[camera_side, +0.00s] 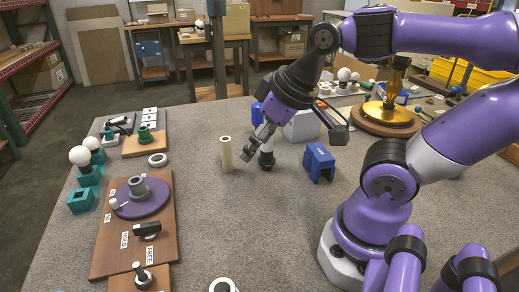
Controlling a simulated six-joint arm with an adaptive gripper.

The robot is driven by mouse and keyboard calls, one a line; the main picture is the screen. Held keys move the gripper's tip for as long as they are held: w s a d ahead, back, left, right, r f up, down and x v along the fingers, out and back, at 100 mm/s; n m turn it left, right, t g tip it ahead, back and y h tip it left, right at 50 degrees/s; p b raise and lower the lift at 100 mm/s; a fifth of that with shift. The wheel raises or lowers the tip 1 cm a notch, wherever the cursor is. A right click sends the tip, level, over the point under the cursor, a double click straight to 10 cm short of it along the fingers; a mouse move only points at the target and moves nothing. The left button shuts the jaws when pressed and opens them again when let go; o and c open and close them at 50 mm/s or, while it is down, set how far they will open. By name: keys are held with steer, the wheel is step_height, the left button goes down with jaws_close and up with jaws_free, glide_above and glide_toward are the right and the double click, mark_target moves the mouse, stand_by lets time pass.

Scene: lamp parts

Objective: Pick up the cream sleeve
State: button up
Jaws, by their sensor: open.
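The cream sleeve (227,154) is a slim, pale tube standing upright on the grey table, left of the middle of the side view. Its open top end shows. My gripper (257,155) is just to the right of the sleeve, pointing down and tilted, with its fingers apart and nothing visible between them. A gap of table shows between the sleeve and the nearer finger. The exact depth between them is hard to tell.
A blue block (319,162) stands right of my gripper, and a white box (302,126) is behind it. A wooden board with a purple disc (142,198) lies at left. A white ring (158,160) lies left of the sleeve. The front middle table is mostly clear.

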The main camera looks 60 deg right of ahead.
steer(key=m+g+h, duration=0.2)
steer(key=m, duration=0.3)
glide_toward(225, 147)
steer(key=d+f, duration=0.1)
steer(key=shift+w+x, duration=0.2)
steer(key=shift+x, duration=2.45)
steer(key=shift+w+x, duration=0.2)
steer(key=shift+x, duration=2.5)
steer(key=shift+d+r, duration=0.15)
steer(key=shift+r, duration=0.05)
jaws_close()
